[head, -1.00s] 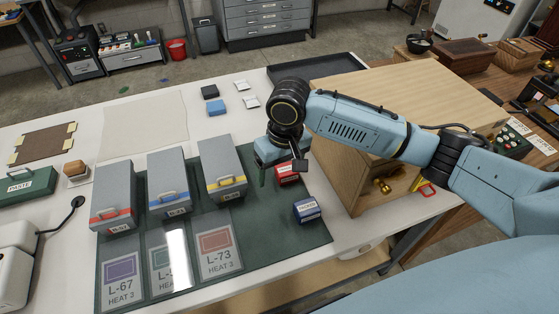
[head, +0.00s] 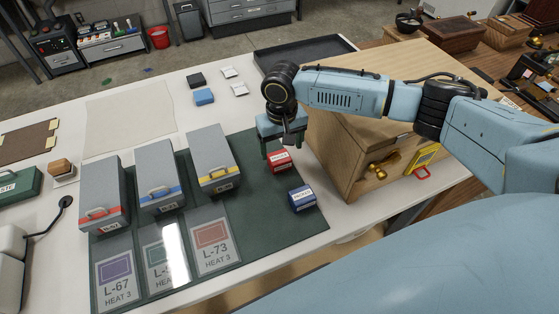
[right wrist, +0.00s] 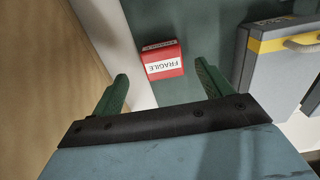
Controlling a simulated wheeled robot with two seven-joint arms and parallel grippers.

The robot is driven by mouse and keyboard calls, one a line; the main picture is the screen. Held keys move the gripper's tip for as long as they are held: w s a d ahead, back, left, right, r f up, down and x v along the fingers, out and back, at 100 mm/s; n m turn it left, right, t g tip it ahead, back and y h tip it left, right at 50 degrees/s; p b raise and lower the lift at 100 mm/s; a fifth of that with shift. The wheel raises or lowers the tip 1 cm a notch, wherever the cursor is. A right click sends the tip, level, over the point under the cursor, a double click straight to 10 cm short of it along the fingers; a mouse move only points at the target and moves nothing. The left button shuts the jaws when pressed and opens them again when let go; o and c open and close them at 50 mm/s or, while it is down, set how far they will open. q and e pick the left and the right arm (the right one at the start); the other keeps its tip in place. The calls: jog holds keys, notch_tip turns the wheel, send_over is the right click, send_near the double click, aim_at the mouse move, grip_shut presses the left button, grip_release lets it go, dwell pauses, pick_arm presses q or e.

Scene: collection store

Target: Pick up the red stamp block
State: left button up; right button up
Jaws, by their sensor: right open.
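The red stamp block (head: 279,160) stands on the dark green mat (head: 262,215), right of the grey boxes. In the right wrist view the red block (right wrist: 165,67) shows a white label reading FRAGILE. My right gripper (head: 275,153) is above and just behind the red block in the head view. In the right wrist view its two green fingers (right wrist: 163,82) are apart, and the block lies beyond the tips, between their lines. Nothing is held. A blue stamp block (head: 302,198) stands nearer on the mat. My left gripper is not in view.
Grey boxes with red, blue and yellow (head: 213,158) stripes stand left of the red block. A wooden cabinet (head: 345,165) stands close on the right of my right gripper. A black tray (head: 300,53) lies behind. Mat around the blue block is clear.

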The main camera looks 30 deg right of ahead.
aim_at(280, 157)
jog(key=f, duration=0.4)
jog(key=shift+w+a, duration=0.2)
jog(key=shift+w, duration=0.05)
jog(key=shift+f, duration=0.25)
jog(key=c, duration=1.1)
notch_tip(280, 157, up, 10)
